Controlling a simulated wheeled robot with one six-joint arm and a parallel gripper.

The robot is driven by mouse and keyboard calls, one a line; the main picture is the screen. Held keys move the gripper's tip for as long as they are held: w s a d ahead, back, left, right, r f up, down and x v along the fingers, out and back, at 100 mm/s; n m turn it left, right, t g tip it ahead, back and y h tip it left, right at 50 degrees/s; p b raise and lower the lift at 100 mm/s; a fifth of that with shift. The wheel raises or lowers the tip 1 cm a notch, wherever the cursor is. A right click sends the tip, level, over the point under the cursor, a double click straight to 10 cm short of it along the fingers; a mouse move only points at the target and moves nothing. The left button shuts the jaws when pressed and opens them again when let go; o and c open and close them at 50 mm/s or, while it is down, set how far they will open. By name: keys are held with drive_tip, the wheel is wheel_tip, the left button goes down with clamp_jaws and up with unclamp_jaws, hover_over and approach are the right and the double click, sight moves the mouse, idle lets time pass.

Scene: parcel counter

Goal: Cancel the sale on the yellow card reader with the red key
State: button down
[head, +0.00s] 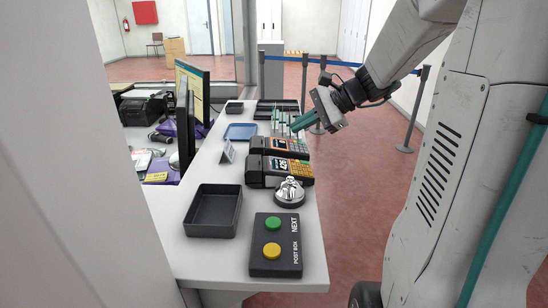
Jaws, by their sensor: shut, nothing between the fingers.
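Two dark card readers stand one behind the other on the white counter in the head view. The nearer card reader (280,171) has a keypad with a yellowish area at its right end. The farther card reader (280,146) has a similar keypad of small coloured keys. At this size I cannot surely tell which one is the yellow reader, or pick out a red key. My gripper (296,126), with teal fingers, is shut and empty. It appears above and behind the farther reader, tilted down to the left, apart from both readers.
A silver bell (289,192) stands close in front of the readers. Nearer are a black box (262,268) with green and yellow buttons and an empty black tray (212,232). A blue tray (240,131) and small sign (228,152) lie left. Belt barriers (414,110) stand beyond the counter.

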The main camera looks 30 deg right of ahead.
sight(299, 162)
drive_tip(key=shift+m+t, duration=0.7)
drive_tip(key=shift+m, duration=0.2)
drive_tip(key=d, duration=0.1)
drive_tip(key=w+d, duration=0.1)
drive_tip(key=d, duration=0.1)
drive_tip(key=shift+w+d+f, duration=0.15)
drive_tip(key=shift+w+d, duration=0.1)
drive_tip(key=shift+d, duration=0.15)
drive_tip(key=shift+w+a+f, duration=0.15)
drive_tip(key=shift+a+f, duration=0.15)
drive_tip(key=shift+f, duration=1.15)
drive_tip(key=shift+w+a+f, duration=0.15)
drive_tip(key=shift+a+f, duration=0.15)
drive_tip(key=shift+f, duration=1.1)
drive_tip(key=shift+w+a+f, duration=0.15)
drive_tip(key=shift+a+f, duration=0.15)
drive_tip(key=shift+f, duration=1.15)
drive_tip(key=shift+f, duration=0.4)
drive_tip(key=shift+a+f, duration=0.1)
drive_tip(key=shift+f, duration=0.15)
drive_tip(key=shift+s+r, duration=0.1)
drive_tip(key=shift+r, duration=0.6)
